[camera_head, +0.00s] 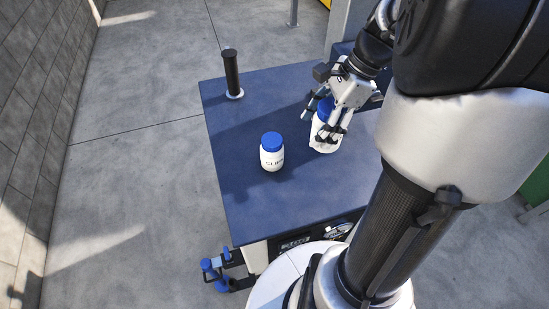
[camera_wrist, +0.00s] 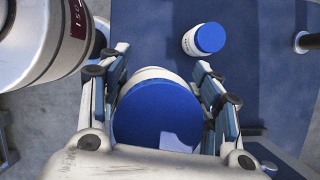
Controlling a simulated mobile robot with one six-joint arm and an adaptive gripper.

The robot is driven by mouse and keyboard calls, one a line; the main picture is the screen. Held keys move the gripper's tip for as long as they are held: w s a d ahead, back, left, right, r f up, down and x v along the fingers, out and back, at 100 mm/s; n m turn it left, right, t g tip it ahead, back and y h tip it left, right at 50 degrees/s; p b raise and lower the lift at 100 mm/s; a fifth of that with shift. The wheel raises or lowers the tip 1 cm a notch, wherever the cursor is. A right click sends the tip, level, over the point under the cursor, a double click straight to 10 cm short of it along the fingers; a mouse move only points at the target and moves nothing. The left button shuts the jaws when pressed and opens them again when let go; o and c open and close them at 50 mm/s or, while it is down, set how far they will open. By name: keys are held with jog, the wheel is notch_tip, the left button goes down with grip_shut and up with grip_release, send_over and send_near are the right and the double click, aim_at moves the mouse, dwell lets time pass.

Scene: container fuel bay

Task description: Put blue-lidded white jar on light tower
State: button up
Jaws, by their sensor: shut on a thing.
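My gripper (camera_head: 326,121) is shut on a blue-lidded white jar (camera_head: 325,144), with its fingers on both sides of it. The held jar is upright over the dark blue flat top (camera_head: 290,205) of a boxy unit, which may be the light tower. I cannot tell whether the jar's base touches that top. In the wrist view the jar's blue lid (camera_wrist: 158,115) fills the space between the fingers. A second blue-lidded white jar (camera_head: 271,152), with dark lettering, stands upright on the blue top, left of and apart from my gripper; it also shows in the wrist view (camera_wrist: 204,39).
A black post (camera_head: 231,73) with a pale ring base stands near the top's far left corner. A blue-and-black fitting (camera_head: 215,270) juts out low at the near left.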

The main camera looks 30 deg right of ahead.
jog(key=shift+f+n, duration=0.1)
jog(key=shift+n, duration=0.8)
notch_tip(320, 180, down, 20)
jog(key=b, duration=0.6)
jog(key=shift+s+b, duration=0.15)
jog(key=shift+b, duration=0.15)
jog(key=shift+a, duration=0.1)
jog(key=o, duration=1.2)
jog(key=p+v, duration=0.4)
jog(key=v, duration=0.8)
jog(key=shift+w+d, duration=0.25)
